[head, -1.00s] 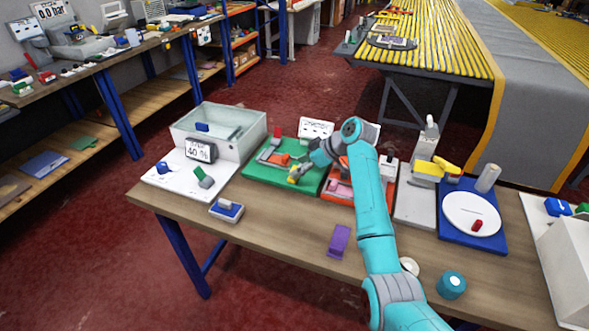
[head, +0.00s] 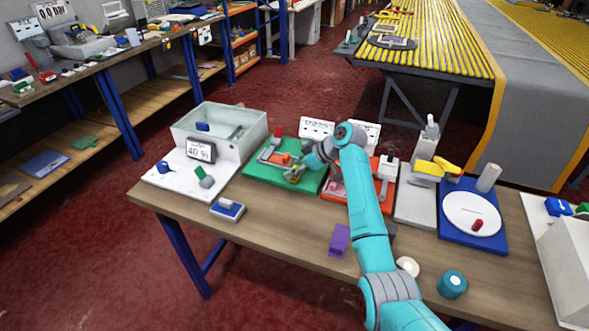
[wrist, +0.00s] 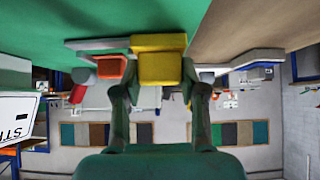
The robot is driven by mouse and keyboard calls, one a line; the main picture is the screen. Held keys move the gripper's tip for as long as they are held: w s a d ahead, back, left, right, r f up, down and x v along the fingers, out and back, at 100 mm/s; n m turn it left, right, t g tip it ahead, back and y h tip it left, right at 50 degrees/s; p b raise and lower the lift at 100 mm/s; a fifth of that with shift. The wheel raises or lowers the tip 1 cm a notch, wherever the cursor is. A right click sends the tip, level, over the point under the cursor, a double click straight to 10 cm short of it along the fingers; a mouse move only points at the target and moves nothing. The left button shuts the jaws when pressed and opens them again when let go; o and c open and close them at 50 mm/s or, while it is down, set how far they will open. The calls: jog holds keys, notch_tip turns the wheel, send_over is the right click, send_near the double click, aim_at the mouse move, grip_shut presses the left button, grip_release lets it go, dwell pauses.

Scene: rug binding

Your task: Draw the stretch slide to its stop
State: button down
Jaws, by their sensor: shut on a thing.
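The green board (head: 262,176) lies on the bench with a grey rail (head: 270,148) and an orange block (head: 281,158) on it. My gripper (head: 296,173) is low over the board, just right of the orange block. In the wrist view my gripper (wrist: 158,84) is shut on a yellow block (wrist: 159,66), which looks like the slide's handle. A grey strip (wrist: 97,43) and the orange block (wrist: 111,67) show beside it, against the green board (wrist: 60,20). My gripper hides much of the yellow block in the head view. The stop cannot be made out.
A red-orange board (head: 384,202) stands close on the right, partly behind my arm. A clear tank (head: 243,147) stands to the left. A purple piece (head: 339,240) and a blue-white block (head: 227,210) lie nearer. Bare bench lies in front of the green board.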

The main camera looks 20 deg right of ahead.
jog(key=s+d, duration=0.2)
jog(key=d, duration=0.1)
jog(key=s+d, duration=0.1)
jog(key=d, duration=0.1)
jog(key=shift+s+d, duration=0.1)
jog(key=shift+s, duration=0.25)
jog(key=shift+f, duration=0.1)
jog(key=c, duration=0.6)
grip_release()
jog(key=shift+d, duration=0.1)
jog(key=shift+c, duration=0.2)
jog(key=shift+s, duration=0.1)
jog(key=v, duration=1.2)
